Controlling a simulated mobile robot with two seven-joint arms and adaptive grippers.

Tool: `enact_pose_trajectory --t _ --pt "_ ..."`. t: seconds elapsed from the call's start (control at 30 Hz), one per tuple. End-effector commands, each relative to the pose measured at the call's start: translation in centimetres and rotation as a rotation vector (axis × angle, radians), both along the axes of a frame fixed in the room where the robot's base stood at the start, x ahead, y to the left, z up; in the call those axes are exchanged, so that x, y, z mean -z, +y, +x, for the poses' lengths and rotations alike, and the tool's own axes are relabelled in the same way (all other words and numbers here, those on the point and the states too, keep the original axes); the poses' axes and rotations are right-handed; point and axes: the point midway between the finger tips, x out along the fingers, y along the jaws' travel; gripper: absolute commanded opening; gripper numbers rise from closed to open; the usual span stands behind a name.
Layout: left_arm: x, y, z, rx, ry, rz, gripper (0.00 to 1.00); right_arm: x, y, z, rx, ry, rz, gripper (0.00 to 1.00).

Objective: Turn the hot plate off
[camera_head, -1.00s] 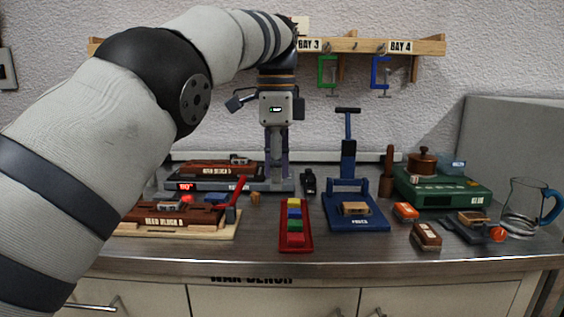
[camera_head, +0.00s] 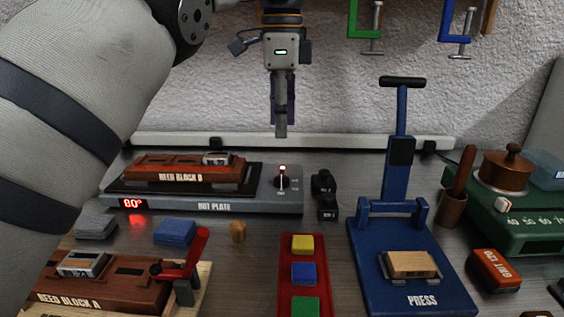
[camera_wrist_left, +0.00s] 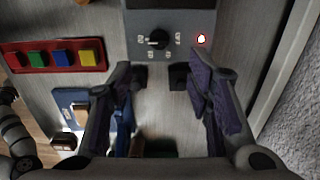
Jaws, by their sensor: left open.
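The hot plate (camera_head: 232,207) is a grey slab at the back left, with Reed Block B (camera_head: 185,172) on its dark top. Its red display (camera_head: 133,203) is lit and seems to read 80 or 60 degrees. A dark dial knob (camera_head: 281,183) sits at its right end, below a lit lamp (camera_head: 283,168). The left wrist view also shows the knob (camera_wrist_left: 157,39) and glowing lamp (camera_wrist_left: 201,39). My left gripper (camera_head: 281,128) points down above the knob in the head picture, apart from it. In the left wrist view its fingers (camera_wrist_left: 160,78) are spread and empty. My right gripper is out of view.
A blue press (camera_head: 400,180) rises farther right, with a red tray of coloured blocks (camera_head: 287,268) in front. Reed Block A (camera_head: 120,290) is front left. A pale rail (camera_head: 350,141) runs along the back.

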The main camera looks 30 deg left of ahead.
Motion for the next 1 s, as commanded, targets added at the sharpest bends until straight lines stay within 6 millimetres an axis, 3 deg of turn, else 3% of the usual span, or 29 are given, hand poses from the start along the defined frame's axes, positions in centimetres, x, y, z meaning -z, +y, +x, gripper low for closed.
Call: enact_pose_trajectory --t 0.4,0.53,0.77,0.8,1.0 --pt "9.3 0.0 -0.1 -0.001 0.000 0.001 0.46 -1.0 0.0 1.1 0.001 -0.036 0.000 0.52" --pt "10.4 0.0 -0.1 -0.002 -0.002 0.001 0.46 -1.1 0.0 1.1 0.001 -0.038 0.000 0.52" --pt "10.6 0.0 -0.1 -0.002 -0.001 0.000 0.46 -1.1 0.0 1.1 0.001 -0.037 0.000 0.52" --pt "10.6 0.0 -0.1 -0.002 -0.001 0.000 0.44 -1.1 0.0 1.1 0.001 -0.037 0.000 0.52" --pt "10.6 0.0 -0.1 -0.002 -0.001 0.000 0.00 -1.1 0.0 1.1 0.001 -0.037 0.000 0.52"
